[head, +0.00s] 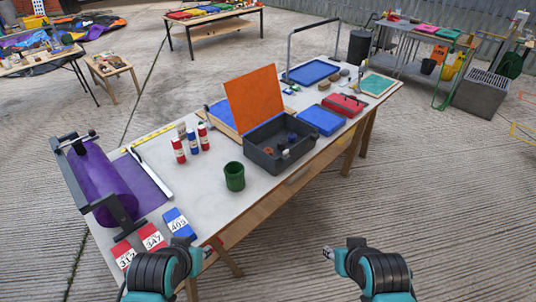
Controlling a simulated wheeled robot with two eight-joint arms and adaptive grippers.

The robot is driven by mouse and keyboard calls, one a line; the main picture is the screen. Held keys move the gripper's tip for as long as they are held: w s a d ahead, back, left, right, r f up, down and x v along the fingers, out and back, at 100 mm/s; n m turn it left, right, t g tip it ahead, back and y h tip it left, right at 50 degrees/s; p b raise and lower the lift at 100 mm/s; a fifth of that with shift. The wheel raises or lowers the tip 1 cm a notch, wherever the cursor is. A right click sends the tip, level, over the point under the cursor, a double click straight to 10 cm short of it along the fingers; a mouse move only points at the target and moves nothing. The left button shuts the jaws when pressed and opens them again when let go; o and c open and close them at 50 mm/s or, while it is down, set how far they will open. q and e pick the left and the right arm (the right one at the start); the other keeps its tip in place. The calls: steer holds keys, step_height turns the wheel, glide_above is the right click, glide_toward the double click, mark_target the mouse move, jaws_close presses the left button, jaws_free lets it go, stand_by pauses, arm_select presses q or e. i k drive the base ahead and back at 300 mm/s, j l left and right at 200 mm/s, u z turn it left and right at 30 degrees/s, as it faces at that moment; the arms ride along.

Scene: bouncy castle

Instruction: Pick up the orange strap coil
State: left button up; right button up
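A dark grey case (262,139) with a raised orange lid (254,97) stands open on the long white-topped table. Inside it are small items, including a small orange-brown piece (268,151) that may be the orange strap coil; it is too small to tell. My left gripper (207,252) is at the table's near edge, close to the numbered cards, well short of the case. My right gripper (328,253) is over the floor in front of the table. Both grippers are small and seen from the side, so their finger opening is unclear. I see nothing held in either.
A green cup (235,176) stands in front of the case. Red and blue bottles (193,141) stand left of it, and a purple roll (95,180) in a dark frame at the far left. Blue trays (320,120) and a red case (343,105) lie to the right.

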mark_target(269, 150)
steer(key=i+l+u, duration=0.15)
steer(key=i+l, duration=0.2)
steer(key=i, duration=0.35)
steer(key=i+l+u, duration=0.1)
steer(key=i+l, duration=0.4)
steer(key=i, duration=0.15)
steer(key=i+l+u, duration=0.15)
steer(key=i+l, duration=0.35)
steer(key=i, duration=0.2)
